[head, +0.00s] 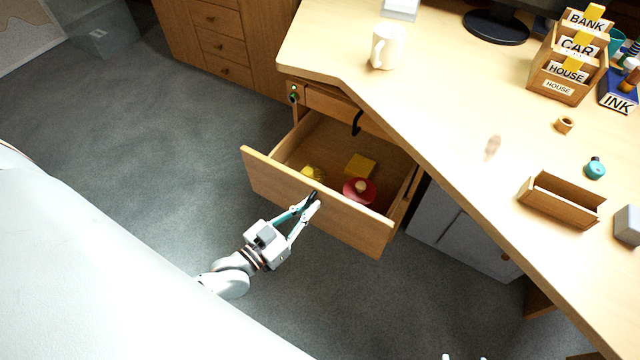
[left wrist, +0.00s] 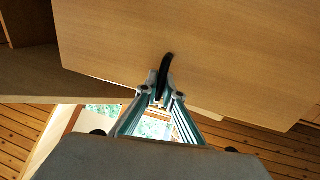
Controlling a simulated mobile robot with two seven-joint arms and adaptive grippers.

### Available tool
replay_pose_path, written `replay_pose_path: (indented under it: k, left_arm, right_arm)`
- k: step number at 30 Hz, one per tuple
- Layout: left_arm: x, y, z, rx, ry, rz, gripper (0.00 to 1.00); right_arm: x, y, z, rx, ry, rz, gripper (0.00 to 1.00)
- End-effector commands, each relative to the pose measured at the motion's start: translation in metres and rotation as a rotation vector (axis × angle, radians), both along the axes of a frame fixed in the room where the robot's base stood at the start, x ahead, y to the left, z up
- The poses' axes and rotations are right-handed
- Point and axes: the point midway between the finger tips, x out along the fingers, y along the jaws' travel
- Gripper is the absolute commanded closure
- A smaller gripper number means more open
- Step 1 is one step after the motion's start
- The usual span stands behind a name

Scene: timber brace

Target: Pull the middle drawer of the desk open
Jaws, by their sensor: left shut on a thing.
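The middle drawer (head: 320,214) of the desk stands pulled well out, its inside showing from above. Inside lie a yellow block (head: 360,166), a red round thing (head: 353,191) and another yellow thing (head: 314,173). My left gripper (head: 310,204) is at the drawer's front, shut on its black handle. The left wrist view shows the fingers (left wrist: 160,92) closed around the dark curved handle (left wrist: 165,73) on the wooden drawer front (left wrist: 200,50). Only small pale tips, likely of my right gripper (head: 465,357), show at the bottom edge of the head view.
Above the open drawer is a shallow upper drawer (head: 345,107) with a black handle. The desk top (head: 450,100) carries a white mug (head: 388,46), a labelled wooden sorter (head: 565,65) and a small wooden tray (head: 562,200). The grey floor (head: 140,140) left of the drawer is clear.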

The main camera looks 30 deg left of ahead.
Motion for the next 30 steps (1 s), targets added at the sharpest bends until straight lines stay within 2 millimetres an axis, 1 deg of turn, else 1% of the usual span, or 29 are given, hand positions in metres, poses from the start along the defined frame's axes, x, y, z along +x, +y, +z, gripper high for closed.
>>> replay_pose_path:
  k: [1,3,6,12,18,29,30]
  left_arm:
    - [-0.011,0.000,0.003,-0.001,-0.003,-0.001,1.00]
    - [-0.025,0.000,0.003,0.001,-0.001,-0.001,1.00]
    - [-0.043,0.001,0.002,-0.001,-0.001,-0.001,1.00]
    - [-0.065,0.002,0.001,-0.001,-0.001,0.000,1.00]
    - [-0.074,0.002,0.000,0.000,0.000,0.000,1.00]
    - [-0.075,0.002,-0.001,0.000,0.001,0.000,1.00]
    - [-0.075,0.002,-0.001,0.000,0.001,0.000,0.86]
  right_arm:
    - [0.000,-0.003,0.002,-0.007,-0.002,-0.001,0.60]
    - [-0.001,-0.003,0.001,-0.008,0.002,-0.002,0.60]
    - [-0.001,-0.003,0.000,-0.009,0.003,-0.003,0.60]
    - [0.000,-0.003,0.002,-0.009,-0.002,-0.004,0.60]
    - [-0.002,-0.003,-0.002,-0.009,0.006,-0.004,0.60]
    - [-0.002,-0.003,-0.001,-0.007,0.003,-0.005,0.60]
    - [-0.001,-0.003,0.000,-0.007,0.002,-0.005,0.60]
